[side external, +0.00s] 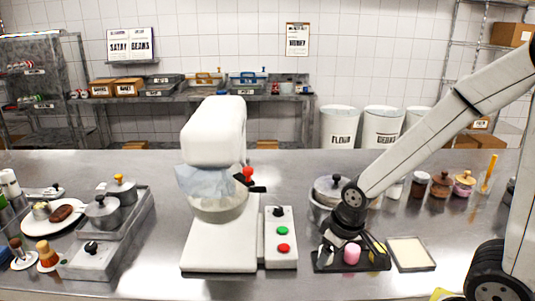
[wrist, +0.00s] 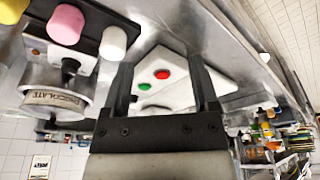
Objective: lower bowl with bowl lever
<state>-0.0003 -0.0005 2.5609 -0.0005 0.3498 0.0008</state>
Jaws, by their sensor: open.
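The white stand mixer (side external: 213,135) stands mid-counter in the side view. Its metal bowl (side external: 218,209) sits under the head, with a translucent guard around the top. A red-knobbed lever (side external: 248,174) and a dark arm below it stick out from the mixer's right side, beside the bowl; this looks like the bowl lever. My gripper (side external: 340,240) is to the right of the mixer, low over a dark tray and apart from the lever. In the wrist view my gripper (wrist: 163,85) has its two fingers apart with nothing between them. The lever is not clearly visible there.
A white control box (side external: 281,238) with green and red buttons stands between mixer and gripper. The dark tray (side external: 375,262) holds a pink item (side external: 351,253). A lidded pot (side external: 329,190) is behind my gripper. Pots and a plate (side external: 45,232) stand at left.

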